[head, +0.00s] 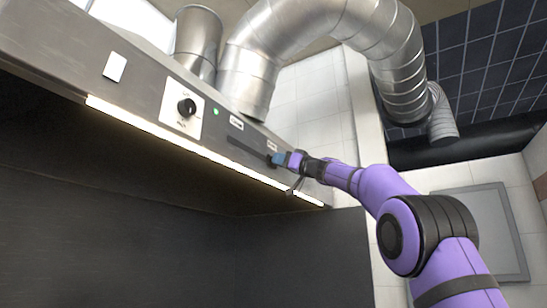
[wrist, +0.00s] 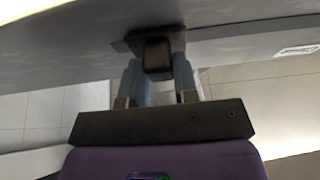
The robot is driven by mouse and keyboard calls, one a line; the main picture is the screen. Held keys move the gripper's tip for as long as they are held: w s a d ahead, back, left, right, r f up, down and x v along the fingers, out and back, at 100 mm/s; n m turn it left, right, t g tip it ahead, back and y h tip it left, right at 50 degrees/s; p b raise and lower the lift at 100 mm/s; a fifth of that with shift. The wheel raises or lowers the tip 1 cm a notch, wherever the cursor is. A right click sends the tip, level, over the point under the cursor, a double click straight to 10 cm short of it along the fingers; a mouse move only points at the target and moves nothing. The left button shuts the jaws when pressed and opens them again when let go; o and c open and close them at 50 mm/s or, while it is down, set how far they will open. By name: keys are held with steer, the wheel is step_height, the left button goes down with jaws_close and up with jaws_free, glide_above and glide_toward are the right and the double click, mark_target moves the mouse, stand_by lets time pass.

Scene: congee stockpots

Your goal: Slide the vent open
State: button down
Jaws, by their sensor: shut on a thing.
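The vent slider is a small dark knob (wrist: 157,54) on the front of the grey metal hood (head: 150,85). A dark slot (head: 246,143) runs along the hood front, with a small white label (head: 237,124) near its left part and another label (head: 272,147) near its right end. The label text is too small to read. My gripper (head: 279,159) is at the slot's right end. In the wrist view its two blue-grey fingers stand on either side of the knob, shut on it. In the head view the fingers mostly hide the knob.
A round black dial (head: 187,107) on a white plate and a green light (head: 215,111) sit left of the slot. A bright light strip (head: 190,146) runs along the hood's lower edge. Silver ducts (head: 245,75) rise behind. A dark panel (head: 300,255) stands below.

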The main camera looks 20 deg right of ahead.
steer(key=shift+w+d, duration=0.4)
steer(key=shift+d, duration=0.25)
steer(key=c, duration=0.9)
jaws_free()
steer(key=shift+w+d, duration=0.1)
steer(key=shift+d, duration=0.1)
steer(key=shift+a, duration=0.1)
steer(key=v, duration=1)
steer(key=shift+s+f, duration=0.2)
steer(key=shift+s, duration=0.1)
